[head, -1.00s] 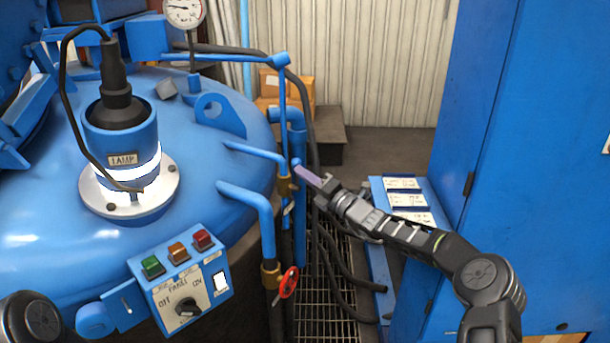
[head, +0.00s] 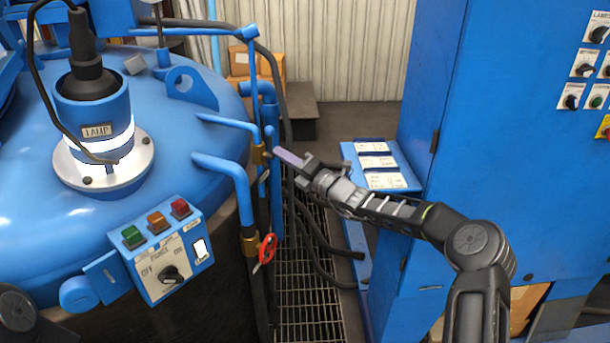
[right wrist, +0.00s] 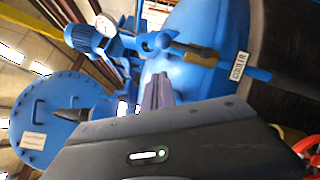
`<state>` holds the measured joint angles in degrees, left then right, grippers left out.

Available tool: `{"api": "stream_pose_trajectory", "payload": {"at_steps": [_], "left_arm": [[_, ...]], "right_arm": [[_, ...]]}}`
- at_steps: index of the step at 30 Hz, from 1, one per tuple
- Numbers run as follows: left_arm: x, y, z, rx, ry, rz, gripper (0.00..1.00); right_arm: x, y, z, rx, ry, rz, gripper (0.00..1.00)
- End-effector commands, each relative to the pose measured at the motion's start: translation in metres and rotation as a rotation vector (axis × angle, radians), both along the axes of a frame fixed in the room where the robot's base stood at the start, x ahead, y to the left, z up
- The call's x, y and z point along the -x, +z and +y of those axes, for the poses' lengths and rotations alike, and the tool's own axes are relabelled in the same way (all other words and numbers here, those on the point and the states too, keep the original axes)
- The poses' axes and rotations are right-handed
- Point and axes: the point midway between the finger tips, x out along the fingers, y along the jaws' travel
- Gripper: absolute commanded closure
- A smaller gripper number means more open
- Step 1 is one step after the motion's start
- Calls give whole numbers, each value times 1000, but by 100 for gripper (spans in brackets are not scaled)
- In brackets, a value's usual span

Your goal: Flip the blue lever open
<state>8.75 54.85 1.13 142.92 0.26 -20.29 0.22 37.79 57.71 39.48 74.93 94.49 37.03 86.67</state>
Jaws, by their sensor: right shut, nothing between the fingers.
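The blue lever (head: 269,132) sits on a brass valve (head: 259,154) on the pipe beside the tank, in the head view. In the right wrist view the lever (right wrist: 152,42) shows beyond the fingers, with the brass valve body (right wrist: 195,52) to its right. My right gripper (head: 288,158) is shut and empty. Its purplish fingertips are just right of the valve and slightly below the lever's end in the head view. In the right wrist view the shut fingers (right wrist: 157,92) point toward the lever, and I cannot tell whether they touch it. My left gripper is out of view.
A lower pipe has a red handwheel (head: 267,249). The blue tank (head: 180,130) and a switch panel (head: 165,255) are on the left. A tall blue cabinet (head: 490,130) stands right of my arm. Dark hoses (head: 315,240) hang above the floor grating.

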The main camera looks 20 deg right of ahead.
Motion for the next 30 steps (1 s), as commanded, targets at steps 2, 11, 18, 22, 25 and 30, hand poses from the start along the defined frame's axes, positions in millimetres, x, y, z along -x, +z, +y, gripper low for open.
{"api": "stream_pose_trajectory", "payload": {"at_steps": [2,11,18,22,25,30], "left_arm": [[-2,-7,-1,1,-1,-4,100],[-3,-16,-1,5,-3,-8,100],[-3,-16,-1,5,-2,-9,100],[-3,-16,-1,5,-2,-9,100],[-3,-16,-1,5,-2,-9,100],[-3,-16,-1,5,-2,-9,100]], "right_arm": [[15,-8,-11,3,-3,5,100],[58,-12,-36,2,-1,3,100],[66,-12,-40,1,1,4,100],[65,-12,-40,1,0,3,100],[65,-13,-40,2,0,4,100],[69,-26,-27,49,23,14,100]]}}
